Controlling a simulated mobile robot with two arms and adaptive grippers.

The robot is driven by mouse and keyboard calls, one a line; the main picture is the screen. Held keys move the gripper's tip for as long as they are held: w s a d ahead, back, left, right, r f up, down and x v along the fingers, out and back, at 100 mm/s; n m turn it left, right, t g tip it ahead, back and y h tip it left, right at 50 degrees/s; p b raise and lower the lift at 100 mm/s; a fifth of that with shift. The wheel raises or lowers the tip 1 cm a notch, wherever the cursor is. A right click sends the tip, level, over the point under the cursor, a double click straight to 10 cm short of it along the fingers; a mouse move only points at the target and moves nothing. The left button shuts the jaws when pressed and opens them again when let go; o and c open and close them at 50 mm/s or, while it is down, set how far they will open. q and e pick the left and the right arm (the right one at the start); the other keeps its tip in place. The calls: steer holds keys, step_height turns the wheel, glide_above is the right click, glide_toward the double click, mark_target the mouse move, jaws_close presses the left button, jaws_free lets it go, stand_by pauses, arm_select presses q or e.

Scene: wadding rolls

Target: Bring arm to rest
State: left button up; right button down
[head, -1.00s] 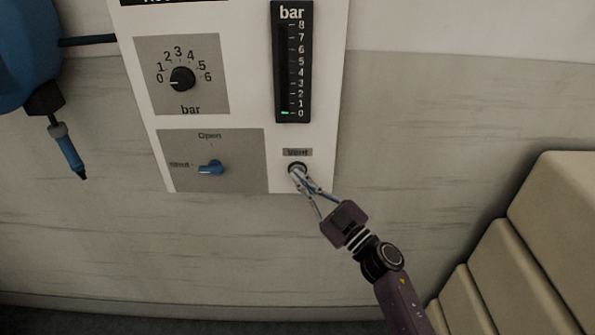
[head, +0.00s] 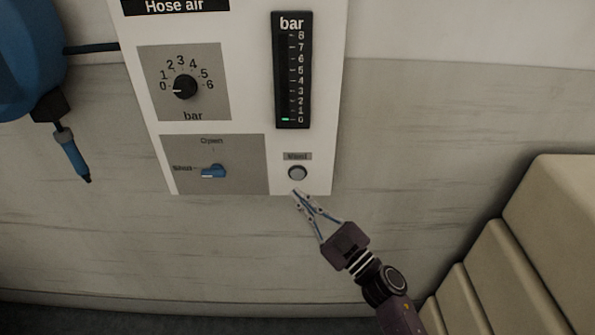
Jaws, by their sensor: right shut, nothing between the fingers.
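My right gripper (head: 296,193) is shut and empty. Its fingertips are just below the round grey Vent button (head: 298,173) on the white Hose air panel (head: 259,75), near the panel's lower edge. The button shows whole, and the fingertips look apart from it. My left gripper is not in view.
The panel has a black pressure knob (head: 185,87) pointing at 0, a blue lever (head: 214,171) pointing towards the left label, and a bar gauge (head: 292,70) lit near 0. A blue hose reel (head: 28,60) hangs left. Beige padded blocks (head: 555,215) stand at right.

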steer(key=shift+s, duration=0.5)
steer(key=s+d+f+m+h, duration=0.1)
steer(key=d+f+m+h, duration=0.3)
steer(key=f, duration=0.8)
steer(key=s+d+f+m+h, duration=0.1)
steer(key=d+f+m+h, duration=0.25)
steer(key=f, duration=0.95)
steer(key=s+d+f+m+g+h, duration=0.1)
steer(key=s+d+f+g+h, duration=0.15)
steer(key=s+f, duration=0.4)
steer(key=s+d+f+m+g+h, duration=0.1)
steer(key=s+d+f+g, duration=0.2)
steer(key=f, duration=0.6)
steer(key=s+d+f+m+g+h, duration=0.1)
steer(key=s+d+f+g, duration=0.15)
steer(key=s+f, duration=0.65)
steer(key=s+d+f+g+h, duration=0.2)
steer(key=s+d+f, duration=0.2)
steer(key=s+f, duration=0.45)
steer(key=s+d+f+g, duration=0.1)
steer(key=s+f+g, duration=0.1)
steer(key=s, duration=0.9)
steer(key=s+d+f+m+g, duration=0.1)
steer(key=s+d+g, duration=0.1)
steer(key=s, duration=0.9)
steer(key=shift+f+g+h, duration=0.3)
steer(key=shift+f, duration=0.1)
